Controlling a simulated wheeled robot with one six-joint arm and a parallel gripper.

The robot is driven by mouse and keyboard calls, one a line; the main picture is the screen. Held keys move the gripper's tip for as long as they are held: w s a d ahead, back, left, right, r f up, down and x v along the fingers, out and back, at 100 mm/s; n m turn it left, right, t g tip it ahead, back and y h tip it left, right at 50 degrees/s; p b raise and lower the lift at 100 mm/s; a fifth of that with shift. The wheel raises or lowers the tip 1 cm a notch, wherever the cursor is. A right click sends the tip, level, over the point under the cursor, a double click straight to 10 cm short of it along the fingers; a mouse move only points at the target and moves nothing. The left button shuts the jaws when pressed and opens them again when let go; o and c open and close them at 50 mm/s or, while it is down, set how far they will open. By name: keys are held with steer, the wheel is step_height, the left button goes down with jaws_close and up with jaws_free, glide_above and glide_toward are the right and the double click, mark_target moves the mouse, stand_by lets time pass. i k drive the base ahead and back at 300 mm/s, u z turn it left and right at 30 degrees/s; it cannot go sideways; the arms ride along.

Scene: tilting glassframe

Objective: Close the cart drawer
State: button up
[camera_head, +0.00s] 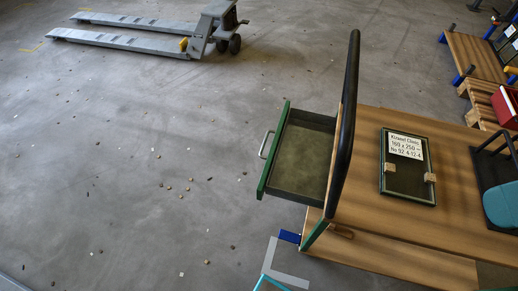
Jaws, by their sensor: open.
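The cart (350,188) has a wooden top and stands at the right. Its drawer (300,158) is open and juts out to the left from beneath the top. The drawer has a green front panel (272,150) with a pale bar handle (264,145) on its outer left face. The part of the drawer interior that shows looks empty. The cart's black push handle (350,95) rises over the drawer's inner end and hides part of it. My gripper is not in view.
A framed sign (407,172) and a black carrier with a teal item (502,203) are on the cart top. A pallet jack (160,35) stands at the upper left. Small debris dots the otherwise open floor left of the drawer. A grey-and-teal angled shape (268,262) lies below.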

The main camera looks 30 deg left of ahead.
mark_target(296, 169)
steer(key=u, duration=2.45)
steer(key=i, duration=2.4)
steer(key=z, duration=5.8)
